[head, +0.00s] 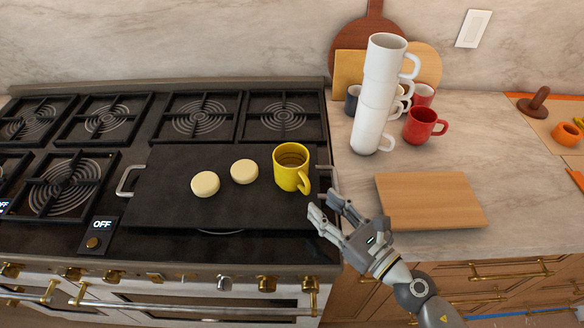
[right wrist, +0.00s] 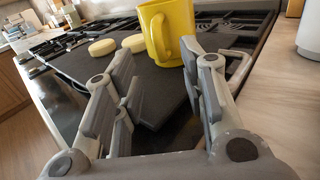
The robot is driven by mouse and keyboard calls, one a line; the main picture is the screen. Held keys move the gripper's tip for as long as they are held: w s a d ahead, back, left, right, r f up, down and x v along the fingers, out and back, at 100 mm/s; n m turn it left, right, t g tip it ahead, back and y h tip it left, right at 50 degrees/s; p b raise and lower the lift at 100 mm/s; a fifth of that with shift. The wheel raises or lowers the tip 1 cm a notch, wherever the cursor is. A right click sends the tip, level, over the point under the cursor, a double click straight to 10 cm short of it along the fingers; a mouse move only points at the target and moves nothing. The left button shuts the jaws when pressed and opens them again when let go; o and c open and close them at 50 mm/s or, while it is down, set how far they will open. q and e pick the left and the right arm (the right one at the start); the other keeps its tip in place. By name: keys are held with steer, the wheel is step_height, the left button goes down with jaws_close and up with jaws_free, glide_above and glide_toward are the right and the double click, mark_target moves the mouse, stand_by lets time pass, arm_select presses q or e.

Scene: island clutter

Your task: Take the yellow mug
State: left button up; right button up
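The yellow mug (head: 291,167) stands upright on the right end of the black griddle plate (head: 160,215) on the stove. Its handle points to the lower right in the head view. My right gripper (head: 324,206) is open and empty, just in front of and to the right of the mug, apart from it. In the right wrist view the mug (right wrist: 168,30) shows beyond the spread fingers (right wrist: 160,95), with its handle towards me. My left gripper is in neither view.
Two pale round pieces (head: 205,184) (head: 244,171) lie on the griddle left of the mug. A leaning stack of white mugs (head: 376,100) and a red mug (head: 421,125) stand on the counter behind right. A wooden board (head: 430,200) lies on the counter right of the stove.

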mark_target(295, 175)
steer(key=x, duration=0.1)
steer(key=p+x, duration=0.1)
steer(key=x, duration=0.1)
steer(key=p+x, duration=0.1)
steer(key=shift+w+r, duration=0.2)
steer(key=shift+r, duration=0.2)
steer(key=shift+w+a+f, duration=0.1)
steer(key=shift+w+a, duration=0.1)
steer(key=shift+a, duration=0.05)
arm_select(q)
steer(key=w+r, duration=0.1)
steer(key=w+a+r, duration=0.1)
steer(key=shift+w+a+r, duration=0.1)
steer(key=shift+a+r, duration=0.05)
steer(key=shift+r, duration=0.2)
arm_select(e)
steer(key=shift+c, duration=0.3)
steer(key=shift+c, duration=1.3)
jaws_close()
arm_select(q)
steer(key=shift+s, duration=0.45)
